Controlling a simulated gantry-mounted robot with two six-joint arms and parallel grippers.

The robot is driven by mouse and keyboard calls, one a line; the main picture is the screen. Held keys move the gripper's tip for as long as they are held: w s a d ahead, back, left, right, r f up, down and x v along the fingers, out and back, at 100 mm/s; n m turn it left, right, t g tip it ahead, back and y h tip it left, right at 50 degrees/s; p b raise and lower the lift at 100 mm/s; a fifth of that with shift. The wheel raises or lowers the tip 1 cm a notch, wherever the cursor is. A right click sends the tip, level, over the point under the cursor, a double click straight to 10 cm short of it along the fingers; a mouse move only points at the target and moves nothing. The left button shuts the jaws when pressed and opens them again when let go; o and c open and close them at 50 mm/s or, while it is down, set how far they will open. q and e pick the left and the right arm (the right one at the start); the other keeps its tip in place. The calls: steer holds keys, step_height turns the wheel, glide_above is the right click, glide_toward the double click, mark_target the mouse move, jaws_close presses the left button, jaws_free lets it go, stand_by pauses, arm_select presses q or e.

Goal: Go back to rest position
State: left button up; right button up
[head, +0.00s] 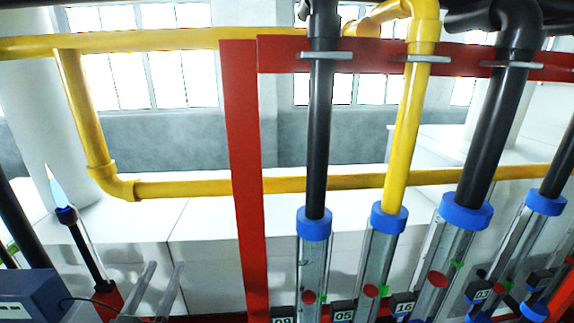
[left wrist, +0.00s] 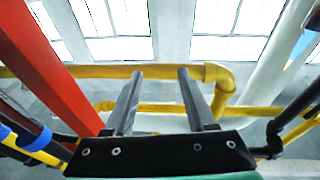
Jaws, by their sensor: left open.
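My left gripper (head: 166,266) shows low at the left of the head view, with its two grey fingers pointing up and apart. In the left wrist view my left gripper (left wrist: 160,74) is open, with nothing between the fingers. Behind the fingers there are yellow pipes, a grey wall and windows. The fingers appear clear of the pipes. My right gripper is in neither view.
A red post (head: 242,180) and red crossbeam (head: 385,56) stand right of my left gripper. Yellow pipe (head: 200,188) crosses behind. A burner with a pale blue flame (head: 55,188) and a blue box (head: 25,296) are at left.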

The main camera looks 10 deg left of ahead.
arm_select(q)
steer(key=s+d+r+m+t+h+p, duration=0.1)
steer(key=d+r+t, duration=0.15)
steer(key=r, duration=0.55)
steer(key=d+r+t+h, duration=0.1)
steer(key=d+r, duration=0.3)
steer(key=r, duration=0.4)
steer(key=s+d+r+m+t+h, duration=0.1)
steer(key=s+d+r+t+h, duration=0.1)
steer(key=s+r, duration=0.3)
steer(key=s+d+r+m+t+h+p, duration=0.1)
steer(key=s+d+r, duration=0.3)
steer(key=r, duration=0.7)
steer(key=shift+s+d+r+m+t+h, duration=0.25)
steer(key=shift+s+m+t+h, duration=0.25)
steer(key=shift+h, duration=0.3)
